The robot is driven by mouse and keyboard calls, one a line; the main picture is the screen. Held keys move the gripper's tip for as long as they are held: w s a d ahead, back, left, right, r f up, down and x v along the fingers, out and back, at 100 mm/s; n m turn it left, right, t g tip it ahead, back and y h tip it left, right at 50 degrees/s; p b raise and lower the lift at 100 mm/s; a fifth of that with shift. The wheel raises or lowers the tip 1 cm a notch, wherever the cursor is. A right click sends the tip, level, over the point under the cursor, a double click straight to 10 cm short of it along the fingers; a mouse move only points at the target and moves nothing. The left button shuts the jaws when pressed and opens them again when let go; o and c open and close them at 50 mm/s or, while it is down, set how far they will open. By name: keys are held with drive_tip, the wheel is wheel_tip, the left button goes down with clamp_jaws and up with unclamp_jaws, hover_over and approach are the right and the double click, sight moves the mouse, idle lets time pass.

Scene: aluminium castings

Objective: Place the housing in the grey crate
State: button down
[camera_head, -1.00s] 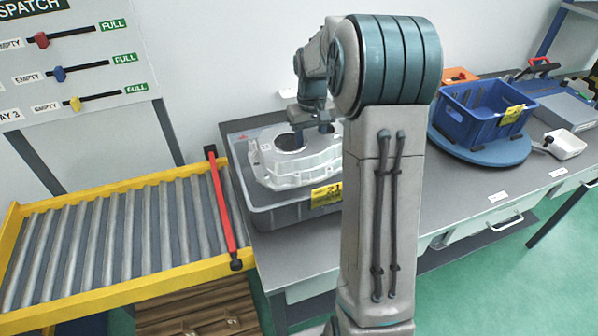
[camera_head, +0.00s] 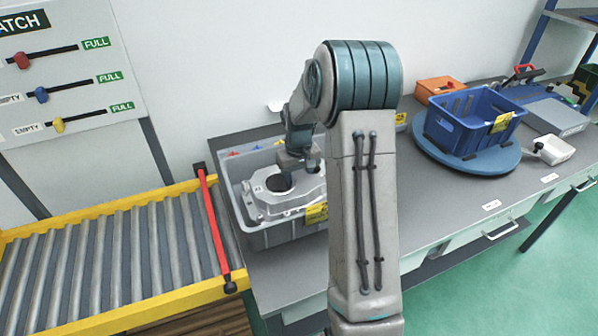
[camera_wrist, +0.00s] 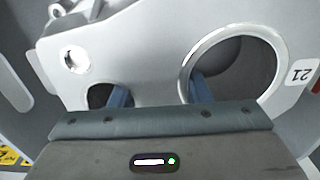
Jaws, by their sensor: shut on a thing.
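The housing is a pale metal casting (camera_head: 270,205) with a large round opening, and it also fills much of the wrist view (camera_wrist: 145,45). It sits within the outline of the grey crate (camera_head: 285,236), toward the crate's front. My gripper (camera_head: 298,163) is shut on the housing from above. In the wrist view its two blue fingers (camera_wrist: 160,94) show at a small hole and at the large ringed opening. Whether the housing touches the crate floor is hidden. The crate has a yellow label on its front.
A roller conveyor (camera_head: 110,262) with a red bar (camera_head: 214,232) across it stands left of the crate. A blue crate (camera_head: 460,135) sits on a round blue turntable (camera_head: 440,157) at the right. An orange bin (camera_head: 436,88) is behind it.

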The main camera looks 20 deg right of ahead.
drive_tip(key=shift+w+f, duration=0.1)
drive_tip(key=shift+f, duration=0.95)
drive_tip(key=shift+f, duration=0.1)
drive_tip(key=c, duration=0.8)
unclamp_jaws()
drive_tip(key=shift+f, duration=0.1)
drive_tip(key=shift+o, duration=0.2)
